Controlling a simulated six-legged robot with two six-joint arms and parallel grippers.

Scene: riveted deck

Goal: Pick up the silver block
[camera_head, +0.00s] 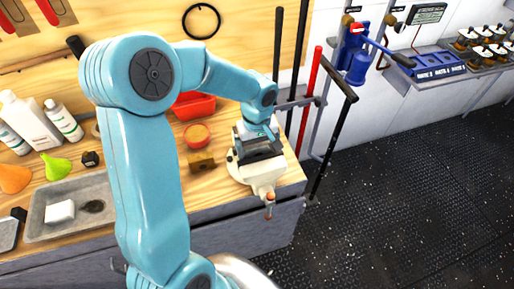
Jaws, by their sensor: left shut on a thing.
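My left gripper (266,131) is at the end of the teal arm, down at the top of a cream bench vise (248,172) near the right end of the wooden bench. It is shut on a small grey piece at the vise's dark jaws, which looks to be the silver block. The fingers and vise jaws hide most of this piece, and I cannot tell whether it is clear of the vise. My right gripper is not in view.
The wooden bench (205,182) holds a red bin (193,106), a round orange-red item (196,135), a small brown block (201,162) and, at left, a grey tray (85,187) with a white block. Long-handled tools (311,88) stand right of the vise. Dark floor (420,190) is open at right.

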